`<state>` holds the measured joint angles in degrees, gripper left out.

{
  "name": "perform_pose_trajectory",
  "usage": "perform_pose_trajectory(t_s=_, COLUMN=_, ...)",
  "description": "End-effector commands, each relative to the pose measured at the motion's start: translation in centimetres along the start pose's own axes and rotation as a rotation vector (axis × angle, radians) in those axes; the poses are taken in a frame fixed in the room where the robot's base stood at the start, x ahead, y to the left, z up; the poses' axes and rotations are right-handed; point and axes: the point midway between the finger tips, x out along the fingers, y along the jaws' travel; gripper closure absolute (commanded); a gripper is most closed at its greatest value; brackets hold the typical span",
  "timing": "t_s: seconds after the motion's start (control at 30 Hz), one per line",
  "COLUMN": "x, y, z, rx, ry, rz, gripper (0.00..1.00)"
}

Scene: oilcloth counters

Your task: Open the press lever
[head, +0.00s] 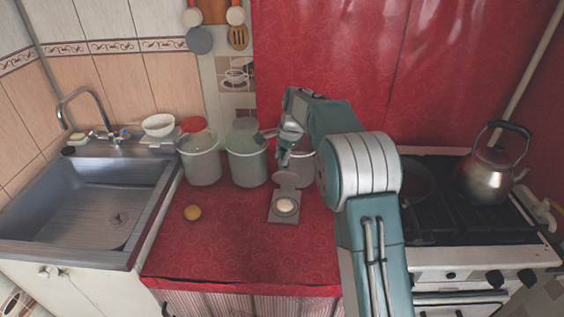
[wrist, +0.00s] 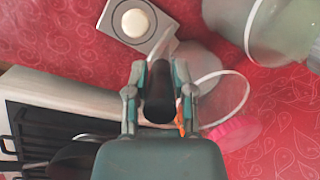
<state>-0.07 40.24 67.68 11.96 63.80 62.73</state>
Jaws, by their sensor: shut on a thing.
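The press (head: 284,215) is a small grey block on the red counter, with a pale round disc (head: 286,205) on it. Its grey flap or lever (head: 287,180) stands raised at the back of the block. In the wrist view the press base (wrist: 158,42) shows at the top, with the pale disc (wrist: 135,22) uncovered. My gripper (head: 284,157) is above and behind the press. In the wrist view my gripper (wrist: 158,95) is shut around a dark cylindrical part, which looks like the lever's handle. The joint between handle and lever is partly hidden.
Two large jars (head: 200,163) (head: 247,160) stand left of the press, and another (head: 302,168) is behind my arm. The sink (head: 95,205) is left; the stove with a kettle (head: 487,175) is right. The counter front is clear.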

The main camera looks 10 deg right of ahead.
Motion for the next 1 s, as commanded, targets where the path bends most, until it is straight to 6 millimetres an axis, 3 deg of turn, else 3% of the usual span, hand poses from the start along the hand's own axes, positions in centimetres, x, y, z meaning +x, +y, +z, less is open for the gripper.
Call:
perform_pose_trajectory(t_s=0.6, x=0.29, y=-0.16, z=-0.15, rx=0.007, ry=-0.018, rz=0.028, gripper=1.0)
perform_pose_trajectory(t_s=0.63, x=0.29, y=-0.16, z=-0.14, rx=0.006, ry=-0.018, rz=0.028, gripper=0.64)
perform_pose_trajectory(t_s=0.7, x=0.27, y=-0.18, z=-0.14, rx=0.006, ry=-0.018, rz=0.028, gripper=0.33)
perform_pose_trajectory(t_s=1.0, x=0.04, y=-0.18, z=-0.15, rx=0.006, ry=-0.016, rz=0.024, gripper=0.32)
